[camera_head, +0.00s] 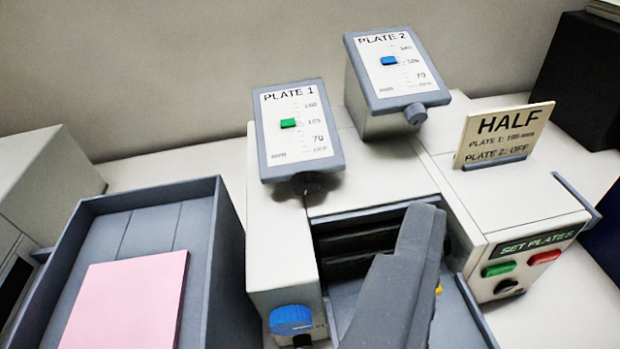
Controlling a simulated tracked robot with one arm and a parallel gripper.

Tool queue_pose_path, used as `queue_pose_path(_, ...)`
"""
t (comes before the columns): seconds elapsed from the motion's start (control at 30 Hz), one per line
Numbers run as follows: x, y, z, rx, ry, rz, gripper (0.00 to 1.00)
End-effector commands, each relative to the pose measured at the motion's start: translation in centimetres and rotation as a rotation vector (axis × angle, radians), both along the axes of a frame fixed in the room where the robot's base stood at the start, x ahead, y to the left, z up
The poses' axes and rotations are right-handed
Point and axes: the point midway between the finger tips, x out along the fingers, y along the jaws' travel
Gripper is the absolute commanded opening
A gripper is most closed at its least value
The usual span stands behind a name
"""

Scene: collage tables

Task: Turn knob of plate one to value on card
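The plate 1 panel (272,150) is a grey-framed white scale with a green slider (288,124) near the middle mark. Its dark knob (307,185) sits under the lower edge. The plate 2 panel (385,90) has a blue slider (389,61) near its middle mark and a grey knob (415,113) below. The card (505,135) reads "HALF", with a plate 1 value too blurred to read surely and "PLATE 2: OFF". My gripper (422,222) shows as one dark grey shape, right of and below the plate 1 knob, apart from it. Its opening cannot be seen.
A grey tray (212,255) with a pink sheet (130,300) lies at left. A blue dial (291,320) is on the machine front. A "SET PLATES" box (525,225) with green and red buttons stands at right. Dark slots lie behind my gripper.

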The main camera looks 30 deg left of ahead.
Motion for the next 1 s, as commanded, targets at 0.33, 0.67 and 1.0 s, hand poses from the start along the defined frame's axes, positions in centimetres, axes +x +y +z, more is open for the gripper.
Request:
queue_pose_path(0.33,6.0,2.7,0.7,-0.019,0.187,0.095,0.58)
queue_pose_path(0.67,12.1,7.1,-0.8,-0.062,0.433,0.24,0.58)
queue_pose_path(1.0,16.3,11.8,-3.9,-0.132,0.675,0.404,0.58)
